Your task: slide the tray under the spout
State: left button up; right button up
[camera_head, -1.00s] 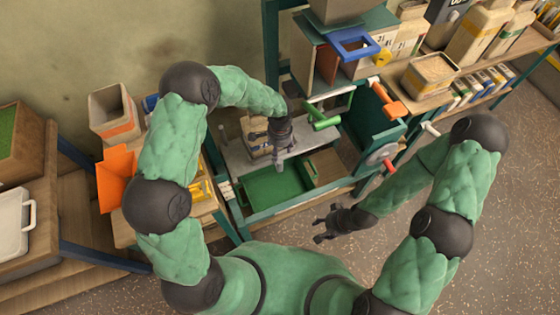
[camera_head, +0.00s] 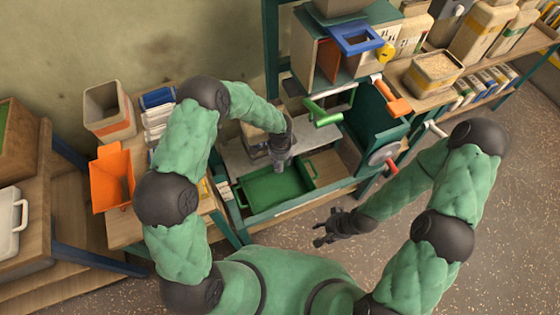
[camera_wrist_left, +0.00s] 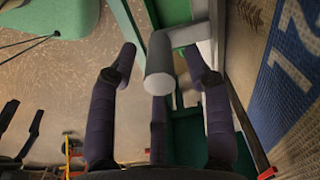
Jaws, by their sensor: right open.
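The green tray (camera_head: 270,192) lies flat in the lower bay of the teal-framed machine, with a small handle at each end. My left gripper (camera_head: 281,166) points down over the tray's back edge in the head view. In the left wrist view its dark fingers (camera_wrist_left: 160,110) are spread apart. A grey bent rod with a round end (camera_wrist_left: 160,80) shows between and beyond them; no grip on it is visible. My right gripper (camera_head: 322,238) is open and empty, in front of the machine above the floor. I cannot clearly pick out the spout.
A green handle (camera_head: 323,115), an orange handle (camera_head: 393,98) and a red handle (camera_head: 391,168) stick out of the machine. A wooden surface (camera_head: 328,167) lies right of the tray. The floor in front is clear.

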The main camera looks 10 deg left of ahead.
pick_arm(q)
grip_shut()
jog(key=shift+w+d, duration=0.65)
jog(key=shift+d, duration=0.3)
jog(key=shift+w+d, duration=0.6)
jog(key=shift+d, duration=0.3)
jog(key=shift+o, duration=0.5)
grip_release()
notch_tip(320, 180, up, 12)
